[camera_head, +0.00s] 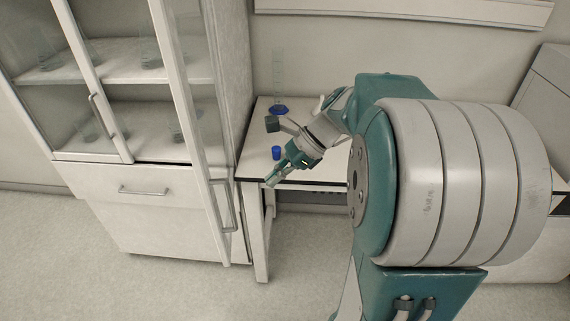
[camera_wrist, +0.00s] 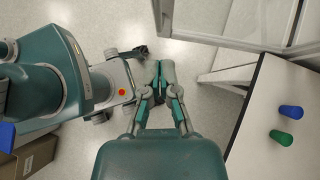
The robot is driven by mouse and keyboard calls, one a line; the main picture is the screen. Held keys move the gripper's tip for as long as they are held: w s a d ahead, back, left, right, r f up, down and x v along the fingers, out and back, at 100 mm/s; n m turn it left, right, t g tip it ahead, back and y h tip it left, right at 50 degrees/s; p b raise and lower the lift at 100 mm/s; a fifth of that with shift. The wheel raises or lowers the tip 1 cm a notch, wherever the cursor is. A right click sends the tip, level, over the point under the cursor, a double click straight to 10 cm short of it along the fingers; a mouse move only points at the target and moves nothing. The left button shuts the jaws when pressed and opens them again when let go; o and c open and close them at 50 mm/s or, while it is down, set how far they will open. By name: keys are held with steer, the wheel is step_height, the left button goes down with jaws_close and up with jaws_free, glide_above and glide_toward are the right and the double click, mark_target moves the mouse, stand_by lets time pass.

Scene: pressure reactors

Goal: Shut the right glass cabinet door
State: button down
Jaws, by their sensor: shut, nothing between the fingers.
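The white cabinet (camera_head: 140,172) stands at the left in the head view. Its right glass door (camera_head: 185,110) stands open, swung out toward me, with a bar handle (camera_head: 226,205) low on its frame. The left glass door (camera_head: 78,55) looks shut and has its own handle (camera_head: 103,115). My gripper (camera_head: 270,183) is to the right of the open door, apart from it, beside the table's front corner. In the wrist view, my gripper (camera_wrist: 161,68) is shut and empty, and the white door frame (camera_wrist: 222,41) is at the upper right, not touching the fingers.
A white table (camera_head: 256,160) stands right of the cabinet. It holds a blue item (camera_head: 276,153) and a clear cylinder on a blue base (camera_head: 279,110). The wrist view shows a blue item (camera_wrist: 291,111) and a green item (camera_wrist: 281,137) there. The floor (camera_head: 180,285) in front is clear.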

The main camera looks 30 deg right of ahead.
steer(key=w+a+f, duration=0.1)
steer(key=a+f, duration=0.1)
steer(key=a, duration=0.4)
steer(key=shift+w+a+f, duration=0.15)
steer(key=shift+w+a, duration=0.05)
steer(key=shift+w, duration=0.1)
